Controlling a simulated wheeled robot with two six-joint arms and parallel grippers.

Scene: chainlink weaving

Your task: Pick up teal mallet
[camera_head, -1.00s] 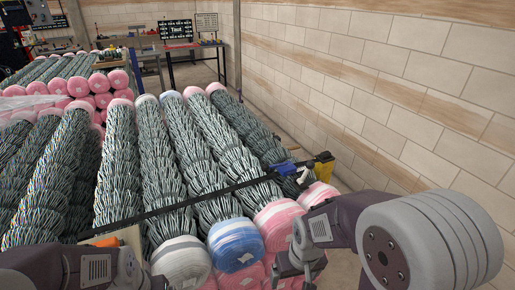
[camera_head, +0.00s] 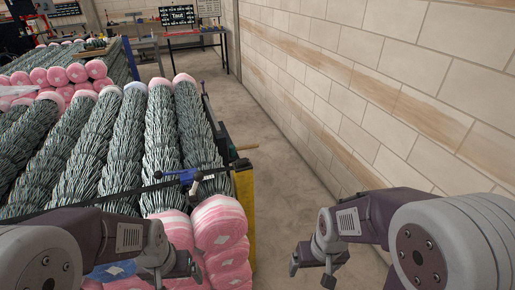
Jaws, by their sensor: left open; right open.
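A dark teal head (camera_head: 224,141) with a pale wooden handle (camera_head: 244,148), which looks like the mallet, sits at the right edge of the rack of mesh rolls. The handle points right over the aisle. Its lower part is hard to make out. My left gripper (camera_head: 170,273) is open and empty above the near pink-wrapped roll ends, nearer to me than the mallet. My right gripper (camera_head: 312,268) is open and empty over the bare floor, to the right of and nearer than the mallet. Neither gripper touches it.
A blue clamp (camera_head: 183,177) on a dark bar crosses the rolls (camera_head: 162,135). A yellow post (camera_head: 246,197) stands at the rack's right corner. A block wall (camera_head: 370,90) rises on the right. The floor (camera_head: 272,150) between is clear; a workbench stands far back.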

